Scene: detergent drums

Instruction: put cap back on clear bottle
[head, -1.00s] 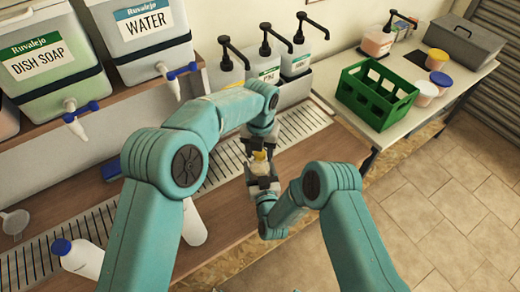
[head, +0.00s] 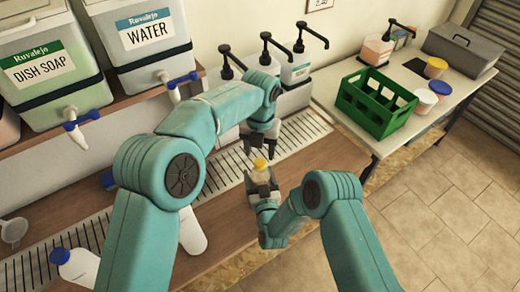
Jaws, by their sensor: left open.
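A small clear bottle (head: 260,176) stands upright between the fingers of my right gripper (head: 261,186), which looks shut on it. A yellow cap (head: 260,163) sits on top of the bottle, apparently on its mouth; how tightly it is seated cannot be told. My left gripper (head: 261,147) is open and empty, just behind and above the cap, apart from it. The lower part of the bottle is hidden by my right gripper.
A slatted drain grate (head: 300,133) runs along the wooden counter. Pump bottles (head: 298,70) stand behind it. A green crate (head: 375,103) and tubs (head: 425,100) are on the right table. A blue-capped white bottle (head: 78,265) and drums (head: 150,38) are at left.

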